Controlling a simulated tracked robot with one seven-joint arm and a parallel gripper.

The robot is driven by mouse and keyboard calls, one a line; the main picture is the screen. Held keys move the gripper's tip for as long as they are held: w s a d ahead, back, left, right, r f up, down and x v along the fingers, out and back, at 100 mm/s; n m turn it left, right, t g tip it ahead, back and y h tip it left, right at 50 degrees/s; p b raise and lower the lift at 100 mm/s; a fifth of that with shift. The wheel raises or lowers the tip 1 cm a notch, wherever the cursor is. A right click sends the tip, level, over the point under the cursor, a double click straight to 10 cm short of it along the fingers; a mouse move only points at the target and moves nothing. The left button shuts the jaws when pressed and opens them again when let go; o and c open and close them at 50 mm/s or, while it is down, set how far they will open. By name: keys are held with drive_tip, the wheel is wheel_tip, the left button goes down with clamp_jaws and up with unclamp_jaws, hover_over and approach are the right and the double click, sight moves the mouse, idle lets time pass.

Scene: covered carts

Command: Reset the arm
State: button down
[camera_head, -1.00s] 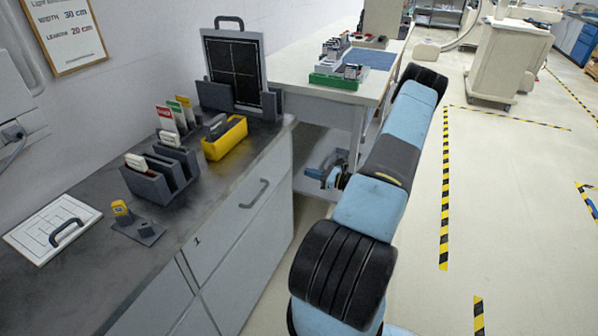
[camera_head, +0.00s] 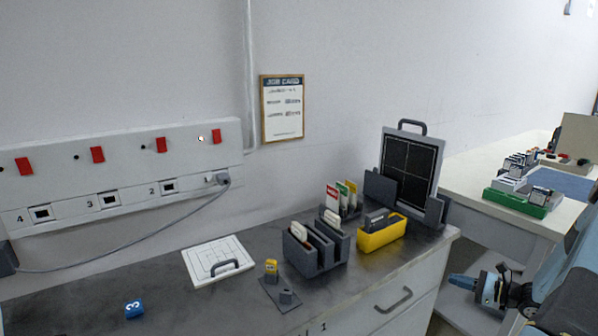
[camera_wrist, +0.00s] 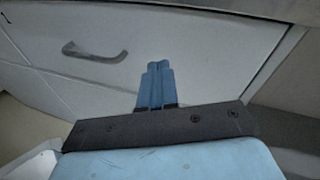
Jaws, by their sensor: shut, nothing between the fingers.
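My gripper (camera_wrist: 158,80) shows in the wrist view with its two blue fingers together and nothing between them. It points toward the pale cabinet front (camera_wrist: 190,40), which has a dark handle (camera_wrist: 95,50) to the left of the fingers. In the head view my arm is at the lower right edge, and the gripper (camera_head: 503,268) is partly visible there, right of the grey counter (camera_head: 215,310) and below the far table. I cannot tell the exact gap between the fingers and the cabinet.
A cable (camera_head: 150,232) runs from the wall socket strip (camera_head: 130,175). A green tray (camera_head: 520,207) sits on the far table.

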drive_tip(key=s+a+r+n+g+h, duration=0.1)
drive_tip(key=s+a+r+n+g, duration=0.2)
drive_tip(key=a+r, duration=0.45)
drive_tip(key=s+a+r+n+g+h, duration=0.2)
drive_tip(key=a+r+n+g, duration=0.1)
drive_tip(key=a+r+n, duration=0.4)
drive_tip(key=s+a+r+n+g+h, duration=0.1)
drive_tip(key=s+a+r+n+g, duration=0.2)
drive_tip(key=a+r, duration=0.45)
drive_tip(key=s+a+r+n+t+h, duration=0.1)
drive_tip(key=s+a+r+n+h, duration=0.1)
drive_tip(key=s+r, duration=0.3)
drive_tip(key=s+a+r+n+t+h, duration=0.1)
drive_tip(key=s+a+r+n+h, duration=0.1)
drive_tip(key=s+r+n, duration=0.3)
drive_tip(key=s+a+r+n+t+h, duration=0.1)
drive_tip(key=s+r+n+h, duration=0.3)
drive_tip(key=s, duration=0.6)
drive_tip(key=shift+s+a+r+t, duration=0.2)
drive_tip(key=shift+a+r+t, duration=0.35)
drive_tip(key=shift+r, duration=0.85)
drive_tip(key=shift+a, duration=0.15)
